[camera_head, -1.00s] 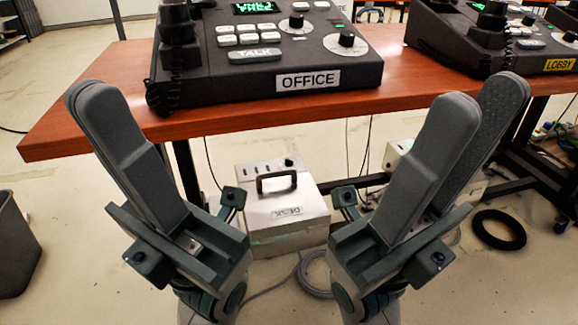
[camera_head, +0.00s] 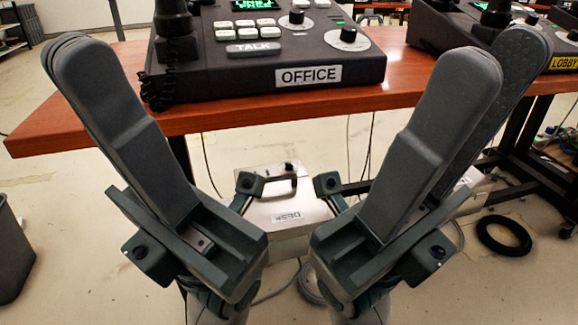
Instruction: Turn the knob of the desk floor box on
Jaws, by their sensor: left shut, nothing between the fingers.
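The desk floor box (camera_head: 270,212) is a pale metal box with a dark carry handle and a "DESK" label, standing on the floor under the table. Its small dark knob (camera_head: 289,166) shows at the back right of its top, behind the handle. My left gripper (camera_head: 70,50) is shut and empty, pointing up at the left in front of the table edge. My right gripper (camera_head: 503,60) is open and empty, its two fingers apart at the right. Both grippers are nearer to me than the box, and their wrist parts hide its sides.
The wooden table (camera_head: 225,118) carries the OFFICE phone console (camera_head: 270,75) and, at the right, the LOBBY console (camera_head: 455,35). A grey bin (camera_head: 12,250) stands at left. A black ring (camera_head: 504,235) and cables lie on the floor at right.

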